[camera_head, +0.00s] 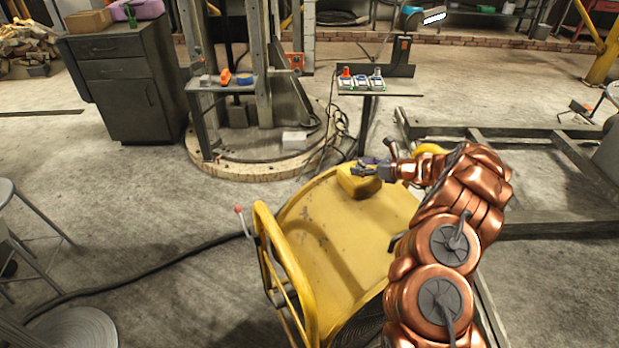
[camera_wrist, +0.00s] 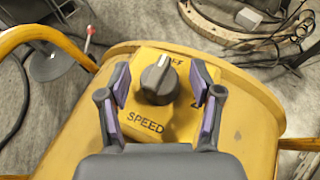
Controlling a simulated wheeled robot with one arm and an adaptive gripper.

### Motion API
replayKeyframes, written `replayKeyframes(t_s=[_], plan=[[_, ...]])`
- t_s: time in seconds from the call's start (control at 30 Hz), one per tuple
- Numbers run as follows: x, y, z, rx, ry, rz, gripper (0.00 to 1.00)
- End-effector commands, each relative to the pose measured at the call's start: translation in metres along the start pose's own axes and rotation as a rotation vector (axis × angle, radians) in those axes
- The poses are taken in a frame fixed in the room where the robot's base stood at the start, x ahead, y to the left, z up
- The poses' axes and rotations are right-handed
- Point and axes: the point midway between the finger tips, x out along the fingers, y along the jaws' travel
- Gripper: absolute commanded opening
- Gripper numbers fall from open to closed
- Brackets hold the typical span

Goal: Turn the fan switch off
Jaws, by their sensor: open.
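The fan switch is a dark rotary knob (camera_wrist: 157,80) with a light pointer mark, on a yellow box (camera_wrist: 180,125) labelled "SPEED". Part of another word, ending in what looks like "FF", shows near the top of the box. The pointer is tilted toward the upper right. My gripper (camera_wrist: 160,90) is open, with its purple-padded fingers on the left and right of the knob and gaps on both sides. In the head view my gripper (camera_head: 368,166) is over the yellow box (camera_head: 357,183), which sits on top of the yellow fan housing (camera_head: 330,225); the knob is hidden there.
A yellow tubular handle (camera_head: 285,280) is at the housing's left side. A small stand with switches (camera_head: 362,84) stands behind. A black cable (camera_head: 150,268) runs over the floor at left. A dark cabinet (camera_head: 122,85) stands at the back left. Steel beams lie at right.

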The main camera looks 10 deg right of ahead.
Motion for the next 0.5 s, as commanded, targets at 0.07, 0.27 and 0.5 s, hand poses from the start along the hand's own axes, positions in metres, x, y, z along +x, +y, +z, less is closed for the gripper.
replayKeyframes(t_s=[0.07, 0.27, 0.5], plan=[[-0.0001, 0.0008, 0.0014, 0.012, -0.006, -0.029, 0.65], [0.0009, 0.0008, 0.0000, 0.042, -0.010, -0.105, 0.65], [0.0014, 0.0018, -0.0008, 0.078, -0.013, -0.188, 0.65]])
